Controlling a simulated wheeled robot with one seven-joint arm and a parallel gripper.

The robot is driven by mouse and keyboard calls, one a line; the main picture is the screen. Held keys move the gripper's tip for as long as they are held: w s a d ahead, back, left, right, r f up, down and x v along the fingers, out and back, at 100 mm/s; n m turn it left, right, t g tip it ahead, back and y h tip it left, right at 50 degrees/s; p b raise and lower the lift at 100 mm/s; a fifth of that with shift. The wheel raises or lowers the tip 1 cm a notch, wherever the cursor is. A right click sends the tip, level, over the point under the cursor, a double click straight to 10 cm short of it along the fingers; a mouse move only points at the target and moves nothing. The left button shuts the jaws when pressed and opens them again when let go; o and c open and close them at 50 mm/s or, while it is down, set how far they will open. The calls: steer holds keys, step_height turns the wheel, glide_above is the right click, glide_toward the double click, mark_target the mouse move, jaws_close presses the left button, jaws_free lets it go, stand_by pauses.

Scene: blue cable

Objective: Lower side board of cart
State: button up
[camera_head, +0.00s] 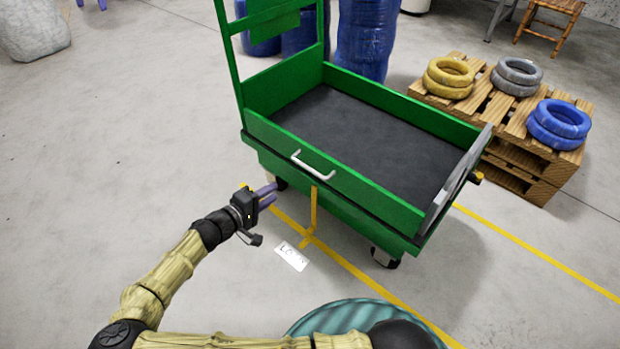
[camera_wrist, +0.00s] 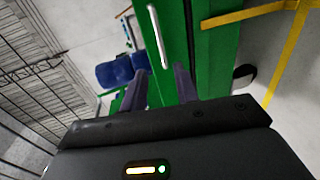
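The green cart (camera_head: 335,215) stands in front of me with a dark, empty bed (camera_head: 365,135). Its near side board (camera_head: 365,190) is upright and carries a white handle (camera_head: 313,166). My gripper (camera_head: 268,195) is left of and below the handle, beside the cart's near side, touching nothing that I can see. In the wrist view, the two purple fingers (camera_wrist: 160,88) are apart with nothing between them. The side board (camera_wrist: 176,45) and white handle (camera_wrist: 158,37) lie ahead of the fingers there. Any latch on the board cannot be made out.
A grey panel (camera_head: 459,178) closes the cart's right end. Wooden pallets (camera_head: 515,165) with yellow, grey and blue coils stand at the right. Blue drums (camera_head: 366,40) stand behind the cart. A yellow line (camera_head: 355,268) crosses the floor in front.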

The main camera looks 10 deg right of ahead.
mark_target(310, 169)
steer(key=shift+d, duration=0.15)
steer(key=b+x, duration=0.7)
steer(key=x, duration=1)
steer(key=shift+w+d, duration=0.1)
jaws_close()
